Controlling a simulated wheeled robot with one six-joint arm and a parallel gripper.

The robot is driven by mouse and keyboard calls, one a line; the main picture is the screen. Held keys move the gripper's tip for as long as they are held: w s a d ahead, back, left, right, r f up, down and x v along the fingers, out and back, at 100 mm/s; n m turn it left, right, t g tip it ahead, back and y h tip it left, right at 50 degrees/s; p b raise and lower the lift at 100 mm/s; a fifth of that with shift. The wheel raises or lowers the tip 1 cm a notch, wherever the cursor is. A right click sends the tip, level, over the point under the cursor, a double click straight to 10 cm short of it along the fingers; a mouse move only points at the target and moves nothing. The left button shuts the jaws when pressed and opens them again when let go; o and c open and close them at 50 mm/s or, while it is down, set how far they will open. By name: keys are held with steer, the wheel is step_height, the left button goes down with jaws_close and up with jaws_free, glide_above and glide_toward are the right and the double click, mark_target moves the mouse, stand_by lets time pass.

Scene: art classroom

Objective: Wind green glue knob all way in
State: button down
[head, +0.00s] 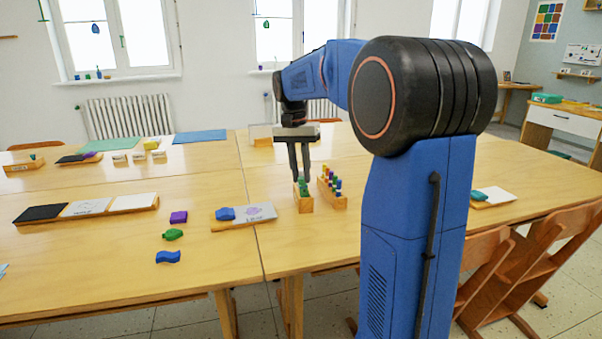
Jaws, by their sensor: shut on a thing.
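A small wooden holder (305,205) stands on the table near the middle of the view. A green glue knob (303,187) shows at its top, small and partly covered by my fingers. My gripper (301,178) points straight down over this holder, with its two dark fingers shut on the green knob. How far the knob is wound in is too small to tell, and the far side of the holder is hidden.
A second wooden holder (333,198) with several coloured pegs stands close to the right. A board with a blue piece (225,213) lies to the left. Purple (178,217), green (172,235) and blue (168,257) pieces lie farther left. The front table surface is mostly free.

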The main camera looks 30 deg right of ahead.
steer(key=n, duration=0.4)
steer(key=shift+n, duration=0.3)
steer(key=c, duration=1.5)
jaws_free()
steer(key=shift+c, duration=0.2)
step_height(320, 180, up, 17)
steer(key=w+a, duration=0.1)
steer(key=w, duration=0.1)
steer(key=shift+a, duration=0.25)
steer(key=shift+r, duration=0.1)
